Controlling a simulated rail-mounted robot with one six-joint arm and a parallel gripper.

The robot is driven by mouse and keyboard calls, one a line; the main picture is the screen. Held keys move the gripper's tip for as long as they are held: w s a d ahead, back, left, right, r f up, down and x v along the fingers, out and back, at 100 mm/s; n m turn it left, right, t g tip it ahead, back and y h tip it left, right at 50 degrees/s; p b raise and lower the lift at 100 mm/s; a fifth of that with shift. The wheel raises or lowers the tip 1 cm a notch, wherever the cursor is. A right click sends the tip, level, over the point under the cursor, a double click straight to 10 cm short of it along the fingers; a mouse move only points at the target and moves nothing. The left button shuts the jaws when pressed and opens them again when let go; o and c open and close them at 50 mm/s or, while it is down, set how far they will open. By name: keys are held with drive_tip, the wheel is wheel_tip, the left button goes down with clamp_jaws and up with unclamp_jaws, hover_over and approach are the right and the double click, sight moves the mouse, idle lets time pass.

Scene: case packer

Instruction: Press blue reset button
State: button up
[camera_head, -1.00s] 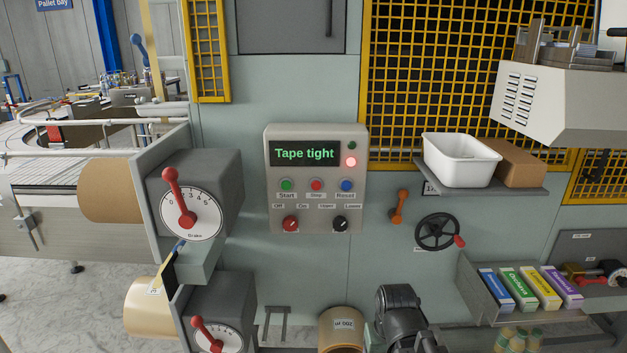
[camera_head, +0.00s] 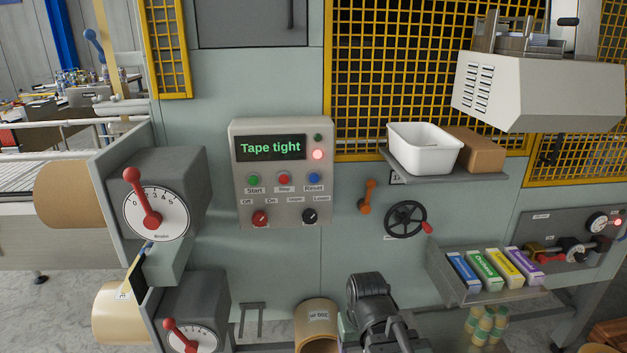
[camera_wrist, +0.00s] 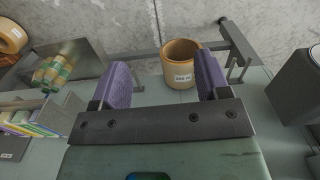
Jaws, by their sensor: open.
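The blue reset button (camera_head: 314,179) is on the right end of the top button row of a grey control panel (camera_head: 240,200), above a label reading Reset. A green Start button (camera_head: 253,181) and a red Stop button (camera_head: 284,180) sit to its left. The panel's display (camera_head: 271,147) reads "Tape tight", and a red lamp (camera_head: 318,155) glows beside it. My gripper shows in the wrist view (camera_wrist: 165,82), with its two purple-padded fingers spread apart and nothing between them. The blue button is not in the wrist view. In the head view my arm is low, below the panel.
A tape roll (camera_head: 314,326) stands below the panel; it also shows beyond my fingers (camera_wrist: 180,62). A black handwheel (camera_head: 405,219) and an orange lever (camera_head: 367,196) are right of the panel. A shelf holds a white bin (camera_head: 425,150). Dial boxes (camera_head: 180,180) jut out at left.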

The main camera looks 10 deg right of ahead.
clamp_jaws()
idle(1.5)
